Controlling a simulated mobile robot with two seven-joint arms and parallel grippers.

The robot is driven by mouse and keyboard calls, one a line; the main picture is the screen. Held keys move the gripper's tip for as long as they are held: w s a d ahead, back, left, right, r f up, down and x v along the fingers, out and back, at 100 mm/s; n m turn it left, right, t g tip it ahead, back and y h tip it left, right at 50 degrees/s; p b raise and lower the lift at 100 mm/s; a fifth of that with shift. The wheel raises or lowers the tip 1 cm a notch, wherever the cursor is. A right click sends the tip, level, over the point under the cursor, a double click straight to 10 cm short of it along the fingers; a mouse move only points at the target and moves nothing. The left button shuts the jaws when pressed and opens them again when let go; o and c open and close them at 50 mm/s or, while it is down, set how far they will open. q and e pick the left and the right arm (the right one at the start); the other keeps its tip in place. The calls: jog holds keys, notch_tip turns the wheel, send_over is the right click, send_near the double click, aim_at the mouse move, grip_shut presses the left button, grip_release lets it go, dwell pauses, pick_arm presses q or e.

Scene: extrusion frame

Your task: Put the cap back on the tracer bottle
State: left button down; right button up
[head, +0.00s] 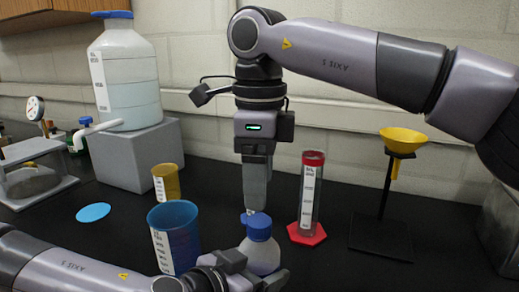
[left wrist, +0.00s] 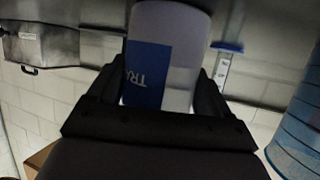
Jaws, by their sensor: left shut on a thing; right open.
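The tracer bottle (head: 262,254) is a small white bottle standing near the front middle of the bench in the head view. My left gripper (head: 254,272) is shut on its lower body. In the left wrist view the bottle (left wrist: 180,50) sits between the fingers, with a blue label reading "TRA". The blue cap (head: 258,228) is at the top of the bottle; whether it is fully seated cannot be told. My right gripper (head: 256,208) is open and points down right at the cap, its fingertips partly hidden behind it.
A blue beaker (head: 174,236) stands close left of the bottle, with a yellow beaker (head: 167,182) behind. A red-based cylinder (head: 309,195) and a funnel stand (head: 383,235) are at right. A carboy (head: 126,75) stands on a grey block (head: 135,160). A blue disc (head: 93,212) lies left.

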jog(key=shift+r, duration=2.6)
pick_arm(q)
grip_release()
jog(key=shift+b+v, duration=0.3)
jog(key=shift+v, duration=3.3)
pick_arm(e)
jog(key=shift+f, duration=0.3)
